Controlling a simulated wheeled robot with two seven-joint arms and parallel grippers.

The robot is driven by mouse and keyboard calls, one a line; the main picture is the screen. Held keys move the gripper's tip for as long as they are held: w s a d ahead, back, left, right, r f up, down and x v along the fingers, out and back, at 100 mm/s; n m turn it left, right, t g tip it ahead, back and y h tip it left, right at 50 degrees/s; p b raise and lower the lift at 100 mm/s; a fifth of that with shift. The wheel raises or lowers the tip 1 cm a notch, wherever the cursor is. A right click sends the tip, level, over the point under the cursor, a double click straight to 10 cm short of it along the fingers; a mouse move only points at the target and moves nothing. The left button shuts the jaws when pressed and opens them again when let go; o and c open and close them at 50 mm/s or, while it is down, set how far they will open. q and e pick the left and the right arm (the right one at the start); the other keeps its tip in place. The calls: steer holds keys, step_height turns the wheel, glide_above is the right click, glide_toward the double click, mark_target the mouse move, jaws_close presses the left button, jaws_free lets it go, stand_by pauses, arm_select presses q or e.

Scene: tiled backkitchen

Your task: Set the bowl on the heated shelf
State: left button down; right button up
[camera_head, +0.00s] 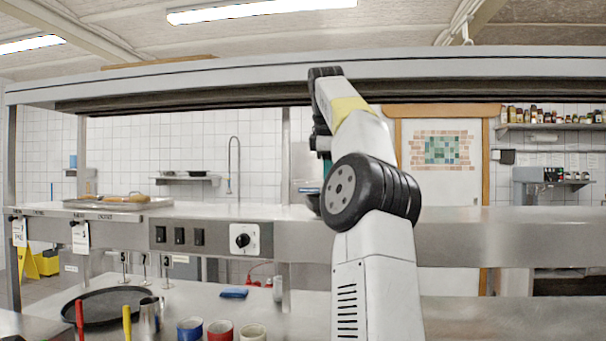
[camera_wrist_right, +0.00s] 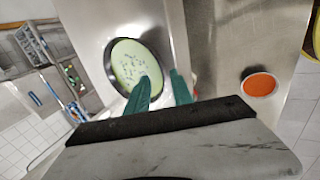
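The bowl (camera_wrist_right: 127,66), dark-rimmed with pale green, speckled contents, is upright on the steel heated shelf (camera_wrist_right: 92,22) in the right wrist view. My right gripper (camera_wrist_right: 162,75) has its two teal fingers apart. One finger overlaps the bowl in the picture and the other lies just past its rim; I cannot tell whether either touches. In the head view my right arm rises across the shelf (camera_head: 480,222) and hides the gripper and most of the bowl; a dark edge (camera_head: 313,203) beside the arm may be part of it. My left gripper is not in view.
A tray (camera_head: 105,204) with food stands on the shelf's left end. An overhead beam (camera_head: 200,77) spans above. The lower counter holds a black round pan (camera_head: 105,305), blue (camera_head: 190,329), red (camera_head: 220,331) and cream (camera_head: 252,332) cups, and an orange-filled dish (camera_wrist_right: 260,85).

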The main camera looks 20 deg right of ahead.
steer(key=shift+v, duration=1.25)
steer(key=shift+a, duration=0.2)
steer(key=s+a+f+m+t, duration=0.1)
steer(key=s+a, duration=0.1)
steer(key=a, duration=0.4)
steer(key=s+a+f+m, duration=0.1)
steer(key=s+a+f, duration=0.15)
steer(key=a, duration=0.45)
steer(key=s+a+f+m+y, duration=0.2)
steer(key=s+a+f+m, duration=0.2)
steer(key=s+f, duration=0.6)
steer(key=s+a+f+m+y, duration=0.2)
steer(key=s+a+f+m, duration=0.3)
steer(key=s+f, duration=0.5)
step_height(320, 180, down, 7)
steer(key=shift+s+a+r+t+y, duration=0.1)
steer(key=shift+s+a+t+y, duration=0.1)
steer(key=shift+a+t+y, duration=0.25)
steer(key=shift+d, duration=0.1)
